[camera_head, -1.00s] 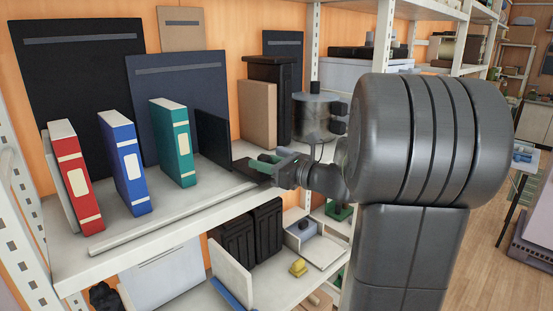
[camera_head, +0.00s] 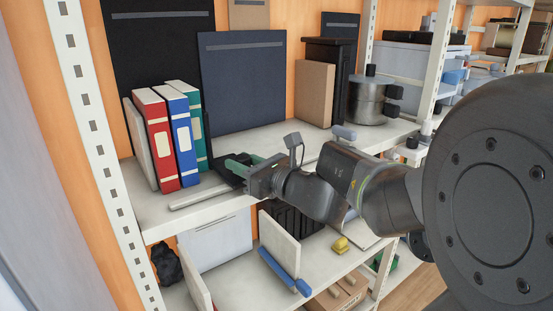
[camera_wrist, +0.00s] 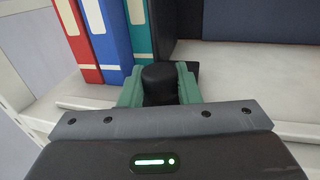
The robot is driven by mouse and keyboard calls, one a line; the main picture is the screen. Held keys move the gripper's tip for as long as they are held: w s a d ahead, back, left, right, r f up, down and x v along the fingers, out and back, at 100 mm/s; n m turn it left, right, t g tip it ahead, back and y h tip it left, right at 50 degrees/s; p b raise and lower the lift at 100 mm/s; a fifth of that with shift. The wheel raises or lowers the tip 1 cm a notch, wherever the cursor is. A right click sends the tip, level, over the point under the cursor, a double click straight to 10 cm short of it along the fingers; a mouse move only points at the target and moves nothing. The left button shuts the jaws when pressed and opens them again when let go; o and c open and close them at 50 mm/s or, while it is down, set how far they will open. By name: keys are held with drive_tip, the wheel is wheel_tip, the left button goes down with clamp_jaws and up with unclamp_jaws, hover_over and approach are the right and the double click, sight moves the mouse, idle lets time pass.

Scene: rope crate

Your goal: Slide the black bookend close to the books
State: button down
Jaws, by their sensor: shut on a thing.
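The red book (camera_head: 155,139), blue book (camera_head: 182,133) and green book (camera_head: 197,128) stand side by side, close together, on the upper shelf. The black bookend (camera_head: 207,138) stands upright right beside the green book; its low black base extends to the right. In the wrist view the bookend's dark plate (camera_wrist: 164,22) rises beside the green book, with little or no gap visible. My gripper (camera_head: 240,162) has green fingers, at the base to the right of the books. In the wrist view my gripper (camera_wrist: 158,85) is shut on a black knob of the bookend, between the fingers.
A pale grey panel (camera_head: 136,137) stands left of the red book. A light strip (camera_head: 208,195) runs along the shelf's front edge. A dark blue panel (camera_head: 240,80) leans at the back. A tan box (camera_head: 314,93) and metal pot (camera_head: 368,100) stand right; shelf between is clear.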

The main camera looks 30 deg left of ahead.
drive_tip(key=shift+s+a, duration=0.1)
drive_tip(key=shift+s, duration=0.1)
drive_tip(key=c, duration=1.4)
unclamp_jaws()
drive_tip(key=shift+o, duration=0.2)
drive_tip(key=shift+d, duration=0.6)
drive_tip(key=s+d+b, duration=0.1)
drive_tip(key=d, duration=1.1)
drive_tip(key=shift+s+d, duration=0.25)
drive_tip(key=shift+s, duration=0.15)
